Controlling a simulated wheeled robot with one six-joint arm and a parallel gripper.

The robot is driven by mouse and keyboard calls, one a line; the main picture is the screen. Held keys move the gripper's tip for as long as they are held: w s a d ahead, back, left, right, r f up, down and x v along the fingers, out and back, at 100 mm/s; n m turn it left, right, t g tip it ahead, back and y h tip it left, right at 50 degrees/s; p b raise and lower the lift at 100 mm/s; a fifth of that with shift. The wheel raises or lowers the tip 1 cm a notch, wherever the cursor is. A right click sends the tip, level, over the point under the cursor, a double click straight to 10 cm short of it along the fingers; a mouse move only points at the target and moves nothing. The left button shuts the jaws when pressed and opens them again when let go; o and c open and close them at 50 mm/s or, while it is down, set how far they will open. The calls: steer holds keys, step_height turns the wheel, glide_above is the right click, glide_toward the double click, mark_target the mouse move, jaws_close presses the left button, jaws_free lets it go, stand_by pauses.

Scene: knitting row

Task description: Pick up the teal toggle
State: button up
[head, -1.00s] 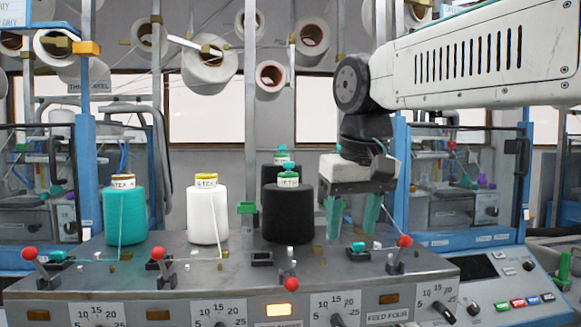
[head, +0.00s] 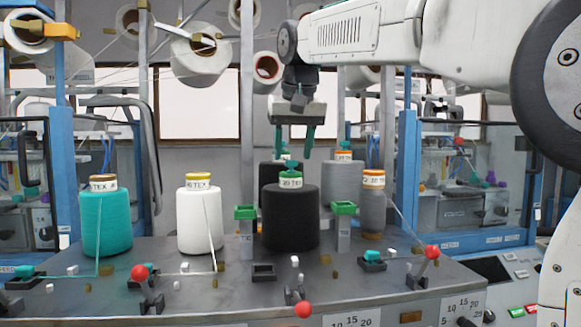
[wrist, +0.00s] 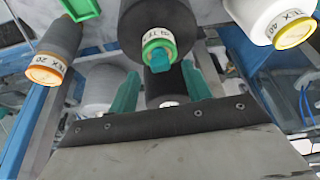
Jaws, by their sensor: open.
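The teal toggle (head: 289,165) shows as a small piece at the green-ringed top of the front black yarn cone (head: 291,218). In the wrist view the toggle (wrist: 160,61) shows against the green ring of a black cone (wrist: 158,22). My gripper (head: 294,150) is open and empty, fingers pointing down, just above the cone tops. In the wrist view my gripper (wrist: 160,72) has its teal fingers on either side of the toggle, apart from it. I cannot tell the exact height gap.
A teal cone (head: 106,222) and a white cone (head: 200,220) stand to the left. More cones, including a grey one (head: 343,185), stand behind and right. Other teal pieces sit on the panel at left (head: 25,271) and right (head: 373,255). A centre holder (head: 264,271) looks empty.

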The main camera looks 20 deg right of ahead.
steer(key=shift+x, duration=0.85)
steer(key=c, duration=0.9)
steer(key=shift+r, duration=1.8)
steer(key=s+d, duration=0.1)
steer(key=s, duration=0.4)
steer(key=s+d+r, duration=0.1)
steer(key=s+d, duration=0.1)
steer(key=s, duration=0.3)
steer(key=s+d, duration=0.1)
steer(key=s, duration=0.4)
steer(key=shift+s+d+r, duration=0.2)
steer(key=shift+s, duration=0.05)
